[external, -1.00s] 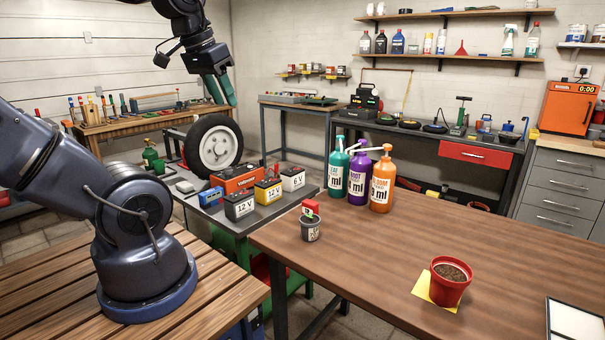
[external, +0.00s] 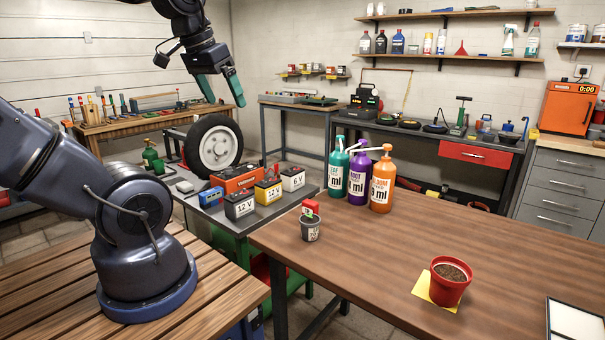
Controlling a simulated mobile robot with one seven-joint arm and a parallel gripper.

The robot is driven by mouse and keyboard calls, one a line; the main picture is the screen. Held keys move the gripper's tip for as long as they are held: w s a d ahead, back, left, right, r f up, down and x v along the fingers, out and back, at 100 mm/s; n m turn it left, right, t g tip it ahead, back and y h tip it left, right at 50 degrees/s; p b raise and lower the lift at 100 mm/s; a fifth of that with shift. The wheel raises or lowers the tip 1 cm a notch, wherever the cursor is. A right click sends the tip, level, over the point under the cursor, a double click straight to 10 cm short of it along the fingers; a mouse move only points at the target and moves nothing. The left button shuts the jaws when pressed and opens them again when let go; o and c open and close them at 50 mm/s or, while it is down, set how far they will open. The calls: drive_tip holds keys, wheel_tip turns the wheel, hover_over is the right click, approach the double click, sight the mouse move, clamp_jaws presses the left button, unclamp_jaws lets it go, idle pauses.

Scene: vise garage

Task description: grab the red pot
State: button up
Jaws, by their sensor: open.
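The red pot (external: 449,290) stands upright on the brown wooden table near its right front part. It is filled with dark soil and rests partly on a yellow square (external: 421,288). My gripper (external: 225,102) has green fingers and is open and empty. It hangs high at the upper left, in front of the tire and tool bench, far from the red pot.
Teal (external: 337,169), purple (external: 359,174) and orange (external: 381,184) pump bottles stand at the back edge. A white framed panel (external: 574,322) lies right of the red pot. The table's middle is clear.

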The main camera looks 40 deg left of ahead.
drive_tip(key=shift+o, duration=0.3)
drive_tip(key=w+d+f+n+g+h, duration=0.1)
drive_tip(key=w+d+f+n+h, duration=0.2)
drive_tip(key=w+d, duration=0.7)
drive_tip(key=n+g+h, duration=0.2)
drive_tip(key=n+g, duration=0.1)
drive_tip(key=n, duration=1.3)
hover_over(451, 277)
drive_tip(key=a, duration=0.4)
wheel_tip(451, 277, down, 23)
drive_tip(key=shift+d+r, duration=0.1)
drive_tip(key=shift+s+d+f+y, duration=0.15)
drive_tip(key=shift+d+f+y, duration=0.2)
drive_tip(key=shift+f, duration=0.25)
drive_tip(key=shift+x, duration=5.1)
drive_tip(key=shift+a, duration=0.15)
